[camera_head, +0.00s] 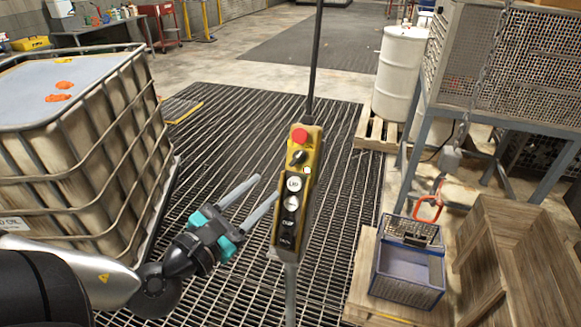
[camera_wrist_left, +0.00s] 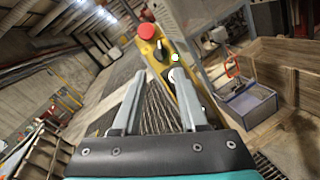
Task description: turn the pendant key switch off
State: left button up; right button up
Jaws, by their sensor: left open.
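The yellow pendant (camera_head: 308,168) hangs upright on a dark cable in the middle of the head view. It has a red mushroom button (camera_head: 299,136) at the top, a black key switch (camera_head: 298,157) under it, and several white and black buttons below. My left gripper (camera_head: 265,193) is open, its two fingers pointing up toward the pendant's left side, apart from the key switch. In the left wrist view the pendant (camera_wrist_left: 184,98) stands beyond the fingers, tilted, with the red button (camera_wrist_left: 146,31) at its top. My right gripper is not in view.
A caged white tank (camera_head: 75,140) stands at the left. At the right are a white drum (camera_head: 401,70), a mesh cage on legs (camera_head: 500,60), a blue bin (camera_head: 407,270) and a wooden crate (camera_head: 500,265). The grating floor (camera_head: 215,130) around the pendant is clear.

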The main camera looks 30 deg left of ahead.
aim_at(294, 162)
pick_arm(q)
jog(key=shift+w+d+b, duration=0.1)
jog(key=shift+w+b, duration=0.45)
jog(key=shift+w, duration=4.55)
grip_shut()
